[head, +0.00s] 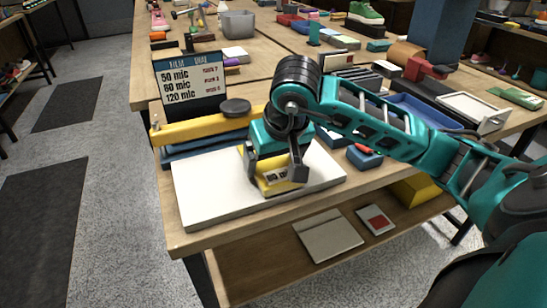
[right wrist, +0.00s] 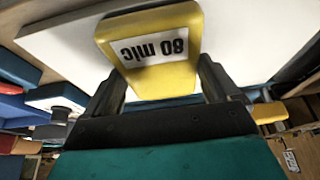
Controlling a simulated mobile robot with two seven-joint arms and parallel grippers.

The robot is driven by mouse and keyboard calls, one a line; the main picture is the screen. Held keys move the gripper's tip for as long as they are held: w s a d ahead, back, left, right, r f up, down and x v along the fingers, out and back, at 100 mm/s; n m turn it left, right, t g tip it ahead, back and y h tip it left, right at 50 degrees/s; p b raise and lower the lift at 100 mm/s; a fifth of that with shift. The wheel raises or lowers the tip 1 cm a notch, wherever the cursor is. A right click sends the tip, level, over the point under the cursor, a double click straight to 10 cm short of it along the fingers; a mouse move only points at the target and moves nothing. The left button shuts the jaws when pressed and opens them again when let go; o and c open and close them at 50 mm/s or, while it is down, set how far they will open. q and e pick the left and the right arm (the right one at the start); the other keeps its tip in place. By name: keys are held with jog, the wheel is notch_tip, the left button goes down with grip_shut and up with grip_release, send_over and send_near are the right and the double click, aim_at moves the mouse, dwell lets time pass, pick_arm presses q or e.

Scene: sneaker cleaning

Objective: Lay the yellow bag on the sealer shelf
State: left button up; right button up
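The yellow bag (head: 279,184) is a small block-like pouch with a white label. In the right wrist view the yellow bag (right wrist: 150,72) shows "80 mic" on the label. My right gripper (head: 278,172) points down over the white sealer shelf (head: 215,195), its fingers closed on both sides of the bag. The bag is over the right half of the shelf, at or just above its surface; I cannot tell if it touches. The sealer's yellow arm (head: 200,131) with a black knob lies behind the shelf. My left gripper is out of view.
A dark "FILM DIAL" sign (head: 189,82) stands behind the sealer. A blue tray (head: 425,112) and a white tray (head: 472,110) lie to the right. Flat packs (head: 328,235) rest on the lower shelf. The left part of the white shelf is bare.

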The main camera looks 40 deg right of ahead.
jog(key=shift+o, duration=0.7)
pick_arm(q)
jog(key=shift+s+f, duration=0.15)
jog(key=p, duration=0.1)
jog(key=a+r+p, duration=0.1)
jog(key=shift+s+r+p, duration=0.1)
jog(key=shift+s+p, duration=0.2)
jog(key=shift+p, duration=0.1)
pick_arm(e)
jog(key=v, duration=1.3)
jog(key=shift+s+f, duration=0.1)
